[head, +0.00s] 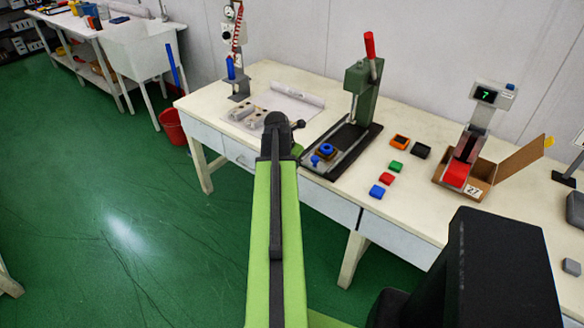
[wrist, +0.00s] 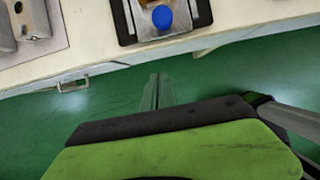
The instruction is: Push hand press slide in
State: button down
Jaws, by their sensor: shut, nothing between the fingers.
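The hand press (head: 360,90) is a green column with a red lever raised at its top, standing on a black base (head: 352,142). Its slide (head: 318,163) is at the front end of the base, out in front of the column, and carries a dark mould with a blue ring (head: 327,149). A blue knob (head: 315,160) sits on the slide's front; it also shows in the wrist view (wrist: 162,18). My gripper (wrist: 158,78) is shut and empty, over the floor in front of the table edge, apart from the knob. In the head view my arm hides the fingers.
Red, green and blue blocks (head: 386,178) and orange and black trays (head: 400,141) lie right of the press. A scale with an open cardboard box (head: 440,175) stands farther right. Grey blocks (head: 242,112) lie on paper at left. The table's front edge (wrist: 100,66) is close.

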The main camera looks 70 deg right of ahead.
aim_at(315, 154)
jog(key=d+f+b, duration=0.1)
jog(key=d, duration=0.1)
jog(key=s+d+f+b, duration=0.1)
jog(key=d+f, duration=0.1)
jog(key=d+f+b, duration=0.1)
jog(key=d+f, duration=0.1)
jog(key=shift+s+f+b, duration=0.2)
jog(key=shift+s+b, duration=0.05)
jog(key=shift+b, duration=0.1)
jog(key=d, duration=0.2)
jog(key=s+d, duration=0.1)
jog(key=d, duration=0.2)
jog(key=s+d, duration=0.1)
jog(key=d, duration=0.2)
jog(key=shift+s, duration=0.1)
jog(key=shift+a, duration=0.1)
jog(key=shift+a, duration=0.1)
